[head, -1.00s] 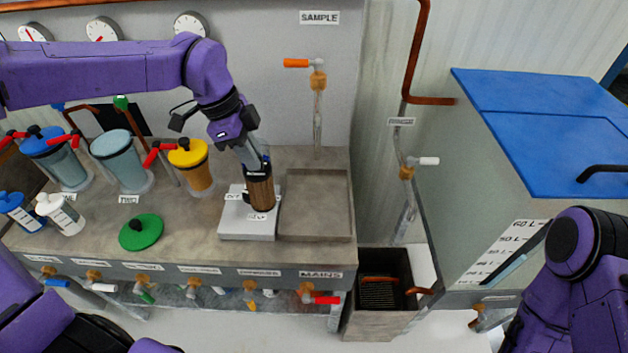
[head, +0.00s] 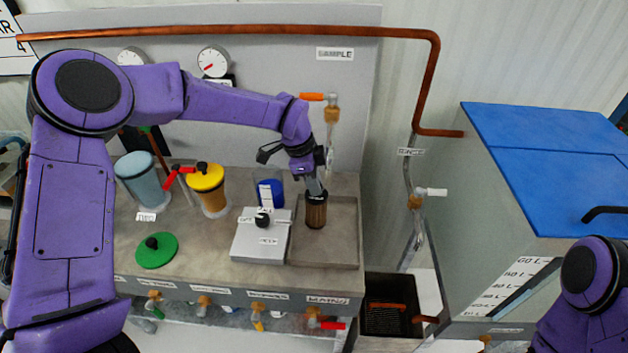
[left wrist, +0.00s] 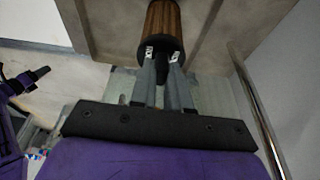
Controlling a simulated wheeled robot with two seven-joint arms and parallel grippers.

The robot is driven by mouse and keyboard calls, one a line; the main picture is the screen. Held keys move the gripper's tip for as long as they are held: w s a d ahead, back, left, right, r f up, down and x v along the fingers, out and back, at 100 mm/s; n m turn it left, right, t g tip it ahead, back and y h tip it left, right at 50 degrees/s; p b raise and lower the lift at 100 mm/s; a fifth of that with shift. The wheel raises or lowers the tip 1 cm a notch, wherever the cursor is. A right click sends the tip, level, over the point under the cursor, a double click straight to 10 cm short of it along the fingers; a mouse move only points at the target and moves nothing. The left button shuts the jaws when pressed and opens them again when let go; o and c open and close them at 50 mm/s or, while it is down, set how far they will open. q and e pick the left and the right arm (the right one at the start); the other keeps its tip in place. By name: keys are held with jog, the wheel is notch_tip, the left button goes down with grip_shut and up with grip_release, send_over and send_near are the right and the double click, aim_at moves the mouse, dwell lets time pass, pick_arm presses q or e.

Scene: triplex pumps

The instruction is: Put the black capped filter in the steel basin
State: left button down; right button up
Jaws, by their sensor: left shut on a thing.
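The black capped filter (head: 316,214) has a brown pleated body and a dark cap. It is upright within the outline of the steel basin (head: 340,255), a shallow grey tray at the right end of the bench. I cannot tell whether its bottom touches the basin floor. My left gripper (head: 317,192) is shut on the knob of the cap from above. In the left wrist view, the two fingers (left wrist: 163,58) pinch the black knob, and the brown body (left wrist: 163,20) extends beyond it. My right gripper is out of view; only part of my right arm shows at lower right.
Left of the basin is a pale block (head: 260,245) with a black knob. A clear cup with blue (head: 269,192) stands behind it. A yellow-capped housing (head: 207,190) and green lid (head: 157,250) are farther left. A blue-topped tank (head: 545,150) stands right.

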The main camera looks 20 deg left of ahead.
pick_arm(q)
jog(key=shift+s+f, duration=0.1)
jog(key=shift+f, duration=0.05)
jog(key=c, duration=1.3)
grip_release()
jog(key=shift+o, duration=1)
jog(key=shift+r, duration=0.2)
jog(key=b+v, duration=0.3)
jog(key=v, duration=0.9)
